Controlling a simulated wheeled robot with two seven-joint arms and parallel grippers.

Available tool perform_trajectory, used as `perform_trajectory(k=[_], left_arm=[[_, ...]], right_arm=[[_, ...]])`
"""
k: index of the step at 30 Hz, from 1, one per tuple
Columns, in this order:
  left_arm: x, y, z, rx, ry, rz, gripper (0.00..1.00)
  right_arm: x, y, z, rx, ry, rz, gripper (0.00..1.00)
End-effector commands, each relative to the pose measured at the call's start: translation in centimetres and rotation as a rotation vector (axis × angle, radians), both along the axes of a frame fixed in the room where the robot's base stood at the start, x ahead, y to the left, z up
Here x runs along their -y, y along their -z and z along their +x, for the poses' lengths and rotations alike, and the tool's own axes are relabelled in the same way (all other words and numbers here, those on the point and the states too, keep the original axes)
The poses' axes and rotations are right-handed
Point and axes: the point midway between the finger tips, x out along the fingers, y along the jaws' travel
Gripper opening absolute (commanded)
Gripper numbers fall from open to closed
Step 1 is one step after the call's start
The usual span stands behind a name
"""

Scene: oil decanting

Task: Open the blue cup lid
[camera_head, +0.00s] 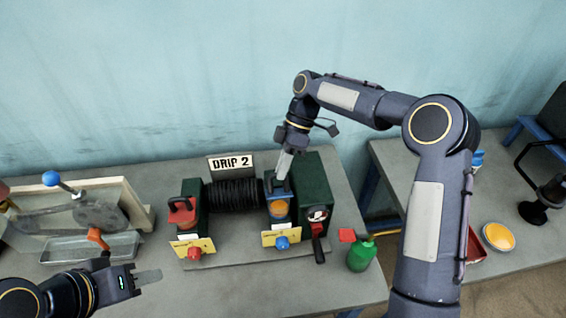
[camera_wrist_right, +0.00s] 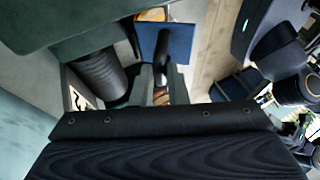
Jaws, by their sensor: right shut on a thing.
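The blue cup (camera_head: 282,212) stands at the right end of the black coil, with an orange band on its front. Its blue lid, with a dark upright handle, is at the top of the cup; it also shows as a blue plate in the right wrist view (camera_wrist_right: 150,42). My right gripper (camera_head: 283,178) comes down from above and is shut on the lid's handle; in the wrist view the fingers (camera_wrist_right: 160,85) meet the dark handle. I cannot tell how far the lid is tilted. My left gripper (camera_head: 148,276) is low at the left, away from the cups, its finger gap unclear.
A red-lidded cup (camera_head: 182,212) stands left of the black coil (camera_head: 232,194). Yellow tags, a blue knob (camera_head: 282,243) and a red knob (camera_head: 194,254) are in front. A green bottle (camera_head: 361,256) stands at the table's right edge. The front middle of the table is clear.

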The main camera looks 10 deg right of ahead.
Motion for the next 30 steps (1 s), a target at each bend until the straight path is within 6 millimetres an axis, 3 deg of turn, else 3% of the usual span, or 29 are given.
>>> perform_trajectory(k=[13, 14, 18, 30], left_arm=[[0.0, -0.17, 0.0, 0.0, 0.0, 0.0, 0.36], [0.0, -0.17, 0.0, 0.0, 0.0, 0.0, 0.36], [0.01, -0.17, 0.0, 0.0, 0.0, 0.0, 0.36], [0.0, 0.15, 0.0, 0.0, 0.0, 0.0, 0.36]], right_arm=[[-0.01, -0.07, 0.19, -0.009, 0.0, 0.002, 0.0], [-0.01, -0.07, 0.19, -0.009, 0.0, 0.002, 0.16], [-0.01, -0.06, 0.17, -0.009, 0.001, 0.001, 0.35], [0.33, -0.69, 0.6, -0.007, 0.004, 0.002, 0.36]])
